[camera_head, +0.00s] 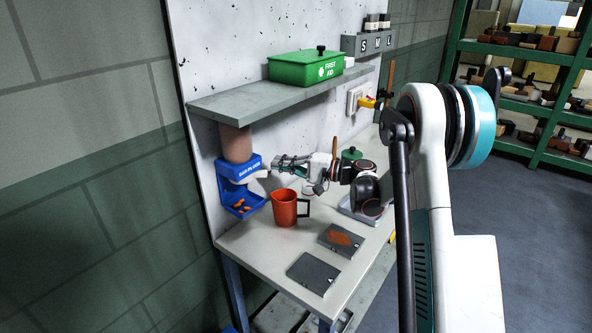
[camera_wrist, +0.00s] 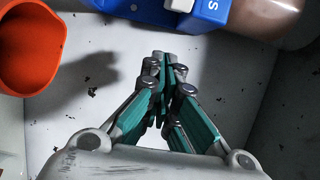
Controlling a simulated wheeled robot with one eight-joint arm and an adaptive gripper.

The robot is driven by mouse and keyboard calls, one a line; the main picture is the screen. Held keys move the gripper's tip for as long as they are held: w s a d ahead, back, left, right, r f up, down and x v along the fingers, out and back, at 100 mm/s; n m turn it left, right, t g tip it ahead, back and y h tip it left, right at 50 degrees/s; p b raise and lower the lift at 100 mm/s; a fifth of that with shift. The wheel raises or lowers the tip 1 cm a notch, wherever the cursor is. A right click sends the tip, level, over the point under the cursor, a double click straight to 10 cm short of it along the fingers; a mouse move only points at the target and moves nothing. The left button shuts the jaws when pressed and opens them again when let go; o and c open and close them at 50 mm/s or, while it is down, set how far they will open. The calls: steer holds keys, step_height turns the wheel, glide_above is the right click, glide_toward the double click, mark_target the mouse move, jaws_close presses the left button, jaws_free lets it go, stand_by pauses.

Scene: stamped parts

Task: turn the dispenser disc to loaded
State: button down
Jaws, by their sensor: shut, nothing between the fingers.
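The blue ear plug dispenser (camera_head: 236,169) hangs under the grey shelf against the wall panel, with a brown cylinder (camera_head: 236,143) above it and orange plugs (camera_head: 241,205) in its lower tray. A small white part (camera_head: 260,174) sticks out at its right side. I cannot make out the disc's marking. My gripper (camera_head: 277,162) is shut and empty, just right of the dispenser, apparently apart from it. In the wrist view, my gripper (camera_wrist: 161,58) has its fingers together, with the blue dispenser (camera_wrist: 150,9) and its white part (camera_wrist: 180,5) at the top edge.
An orange mug (camera_head: 284,208) stands on the bench below my gripper; it shows at upper left in the wrist view (camera_wrist: 28,45). Two dark plates (camera_head: 314,272) lie near the bench front. A green first aid box (camera_head: 300,70) sits on the shelf (camera_head: 235,101) above.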

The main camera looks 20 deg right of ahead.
steer(key=shift+s+a+b, duration=0.85)
steer(key=shift+s+a, duration=0.5)
steer(key=shift+a, duration=0.15)
steer(key=shift+a, duration=0.1)
